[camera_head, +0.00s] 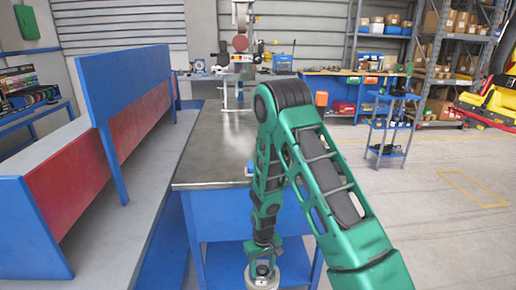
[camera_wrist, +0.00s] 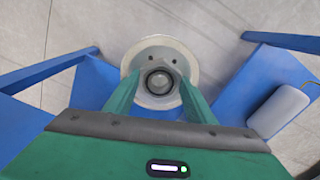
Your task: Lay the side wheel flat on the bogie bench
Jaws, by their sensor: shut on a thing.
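My gripper (camera_wrist: 160,88) is shut on the hub of the side wheel (camera_wrist: 188,60), a pale round disc with a grey raised centre and a dark bore. In the head view my gripper (camera_head: 262,268) hangs low at the bottom edge, with the wheel (camera_head: 295,272) partly showing beneath it, cut off by the frame. A long bench (camera_head: 215,150) with a dark metal top and blue frame stands behind it; I take this as the bogie bench. The wheel appears in front of the bench's near end, lower than its top. My arm hides part of the bench.
A blue and red barrier (camera_head: 75,170) runs along the left. A machine (camera_head: 240,45) stands at the bench's far end. A small blue cart (camera_head: 388,130) stands right on open floor. In the wrist view a pale rounded object (camera_wrist: 280,110) lies on a blue surface.

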